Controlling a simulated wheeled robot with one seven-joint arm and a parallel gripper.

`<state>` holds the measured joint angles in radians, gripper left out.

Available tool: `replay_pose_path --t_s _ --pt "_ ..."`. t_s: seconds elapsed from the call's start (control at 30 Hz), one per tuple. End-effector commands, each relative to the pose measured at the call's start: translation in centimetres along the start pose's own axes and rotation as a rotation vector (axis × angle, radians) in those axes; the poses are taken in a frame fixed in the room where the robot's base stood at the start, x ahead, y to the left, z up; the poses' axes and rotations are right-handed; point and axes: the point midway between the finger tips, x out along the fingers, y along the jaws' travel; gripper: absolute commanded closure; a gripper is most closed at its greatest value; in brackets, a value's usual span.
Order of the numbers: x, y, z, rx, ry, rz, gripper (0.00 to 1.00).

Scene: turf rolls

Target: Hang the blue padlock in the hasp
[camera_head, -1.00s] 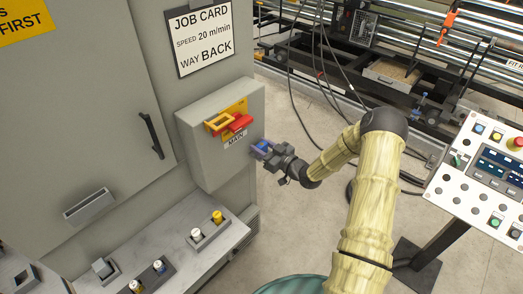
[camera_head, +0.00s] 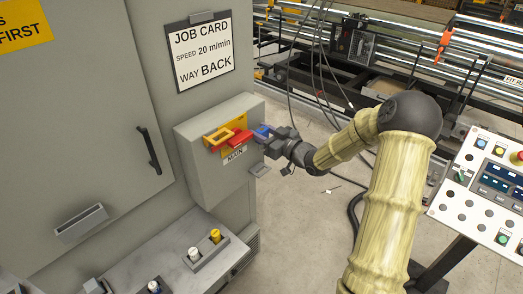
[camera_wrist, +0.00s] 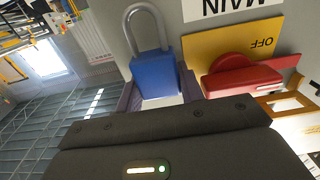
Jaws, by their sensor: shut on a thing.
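The blue padlock (camera_head: 263,131) is at the right edge of the grey switch box, in my gripper (camera_head: 266,142). In the wrist view the padlock's blue body (camera_wrist: 155,76) sits between the two dark fingers, and its grey U-shaped shackle (camera_wrist: 148,22) points away from my gripper, toward the image top. I cannot tell whether the shackle is open. An orange-yellow frame with an opening (camera_head: 220,138), which looks like the hasp, is left of the red handle (camera_head: 240,139); part of it also shows in the wrist view (camera_wrist: 268,105). The padlock is apart from it.
The grey switch box (camera_head: 205,170) bears a yellow OFF plate (camera_wrist: 235,45) and a MAIN label (camera_head: 234,154). A ledge (camera_head: 190,283) with knobs lies below. A control panel (camera_head: 490,180) stands at right.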

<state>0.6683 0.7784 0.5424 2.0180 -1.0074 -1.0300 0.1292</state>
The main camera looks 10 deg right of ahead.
Motion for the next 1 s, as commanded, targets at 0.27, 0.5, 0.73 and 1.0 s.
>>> replay_pose_path --t_s 0.27,0.5,0.73,1.0 --pt "-0.1 0.1 -7.5 -0.009 0.003 0.003 0.87" --pt "-0.1 0.1 -13.0 -0.005 0.001 0.003 0.87" --pt "-0.1 0.0 -15.0 -0.001 0.001 0.001 0.87" --pt "0.0 0.0 -15.1 0.000 0.000 0.001 0.87"
